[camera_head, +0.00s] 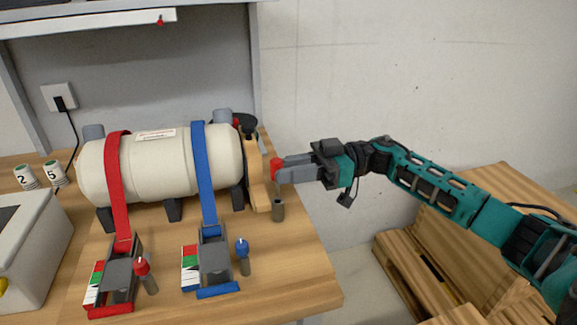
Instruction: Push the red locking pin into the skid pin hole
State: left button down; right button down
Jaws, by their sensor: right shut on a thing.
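My right gripper (284,169) reaches in from the right and is shut on the red locking pin. The pin's red head (276,170) shows at the fingertips, and a thin shaft seems to hang below it. A short grey upright socket (278,211), which looks like the skid pin hole, stands on the table directly below the pin. The pin is above the socket, with a gap between them. The cream tank (170,168) lies on its side left of the gripper, held by a red strap (118,185) and a blue strap (205,180). My left gripper is not in view.
A wooden block (256,175) with a black knob stands between tank and gripper. Two ratchet buckles, a red-capped pin (143,268) and a blue-capped pin (242,250) are at the front. Wooden pallets (420,245) lie at the right. The table's right front is clear.

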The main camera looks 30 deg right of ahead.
dwell(0.4)
jog(key=shift+p, duration=0.45)
jog(key=shift+p, duration=0.7)
dwell(1.0)
jog(key=shift+f+b, duration=1.45)
jog(key=shift+f, duration=1.15)
jog(key=c, duration=0.9)
grip_release()
jog(key=shift+d, duration=0.15)
